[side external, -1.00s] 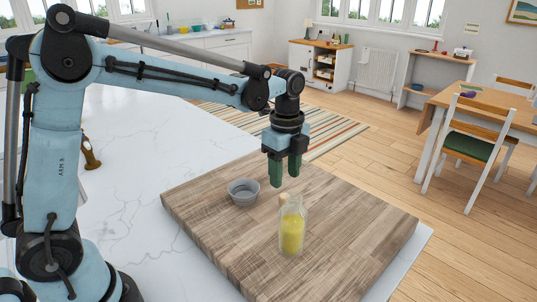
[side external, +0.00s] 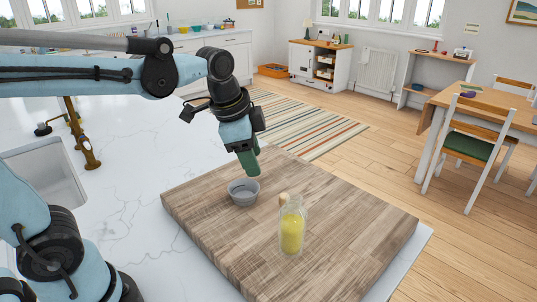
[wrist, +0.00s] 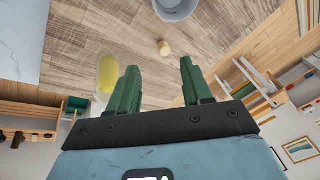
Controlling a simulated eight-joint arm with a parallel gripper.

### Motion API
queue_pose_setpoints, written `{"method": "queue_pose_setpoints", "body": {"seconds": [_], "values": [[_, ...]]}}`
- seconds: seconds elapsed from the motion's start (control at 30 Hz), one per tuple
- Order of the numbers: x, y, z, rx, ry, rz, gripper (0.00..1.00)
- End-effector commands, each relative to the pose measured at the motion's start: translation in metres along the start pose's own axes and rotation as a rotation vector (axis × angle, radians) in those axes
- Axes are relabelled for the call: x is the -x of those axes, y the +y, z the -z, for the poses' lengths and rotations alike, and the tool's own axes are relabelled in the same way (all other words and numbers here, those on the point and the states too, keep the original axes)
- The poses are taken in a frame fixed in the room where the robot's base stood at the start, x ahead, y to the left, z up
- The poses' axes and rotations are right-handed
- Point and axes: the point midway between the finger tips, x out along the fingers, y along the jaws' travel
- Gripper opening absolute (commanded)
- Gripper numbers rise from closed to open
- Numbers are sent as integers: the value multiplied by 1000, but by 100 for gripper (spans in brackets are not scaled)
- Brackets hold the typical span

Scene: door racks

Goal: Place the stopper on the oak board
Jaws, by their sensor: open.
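The stopper (side external: 283,198), a small tan cork, shows beside the bottle's neck in the side view. In the wrist view the stopper (wrist: 165,47) is clearly apart from the bottle and appears to rest on the board. The oak board (side external: 225,225) is a thick wooden slab on the white counter. My gripper (side external: 251,170) is tilted above the board's far part, near the grey bowl, with nothing held. In the wrist view my gripper (wrist: 157,65) has its green fingers spread, with the stopper beyond the gap between their tips.
A clear bottle with yellow contents (side external: 292,232) stands upright on the board, near the stopper. It also shows in the wrist view (wrist: 107,75), close to a finger. A grey bowl (side external: 243,193) sits on the board to the left. The board's front left is clear.

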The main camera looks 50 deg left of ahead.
Motion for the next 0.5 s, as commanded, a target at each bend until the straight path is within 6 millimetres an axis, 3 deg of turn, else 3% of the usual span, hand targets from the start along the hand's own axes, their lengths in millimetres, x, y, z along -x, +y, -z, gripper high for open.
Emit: {"method": "queue_pose_setpoints", "body": {"seconds": [0.1,0.3,0.5], "values": [[-2,14,-24,238,77,59,49],[-13,32,-52,572,204,110,49],[-20,39,-63,724,269,121,49]]}}
